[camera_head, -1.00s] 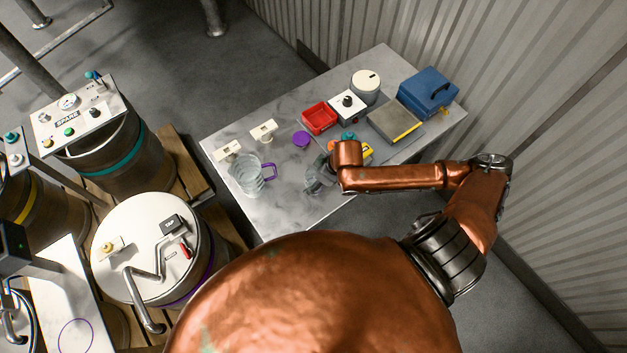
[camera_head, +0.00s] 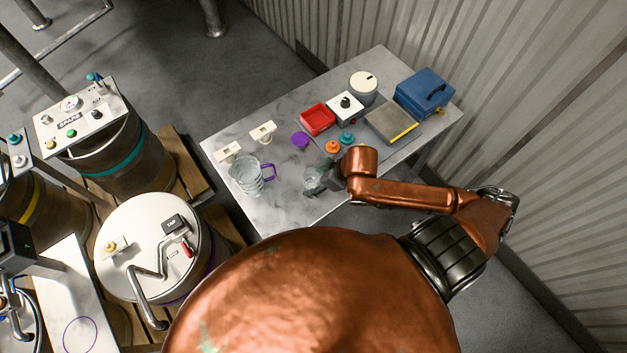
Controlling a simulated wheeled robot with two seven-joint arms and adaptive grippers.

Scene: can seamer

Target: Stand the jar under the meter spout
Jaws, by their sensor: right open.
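A small clear glass jar (camera_head: 311,181) stands on the marble table near its front edge. My right gripper (camera_head: 323,181) is open at the jar's right side, its dark fingers close to the glass. I cannot tell whether they touch it or reach around it. A dark meter head (camera_head: 14,243) with a metal spout (camera_head: 10,300) stands at the far left. A white plate with a purple ring (camera_head: 79,335) is beside it. My left gripper is not in view.
A clear jug with a purple handle (camera_head: 248,178) stands left of the jar. Purple (camera_head: 300,140), orange (camera_head: 332,147) and teal (camera_head: 347,138) pieces, a red tray (camera_head: 317,119) and a blue box (camera_head: 424,92) lie behind. A drum with a tap (camera_head: 150,245) stands between table and meter.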

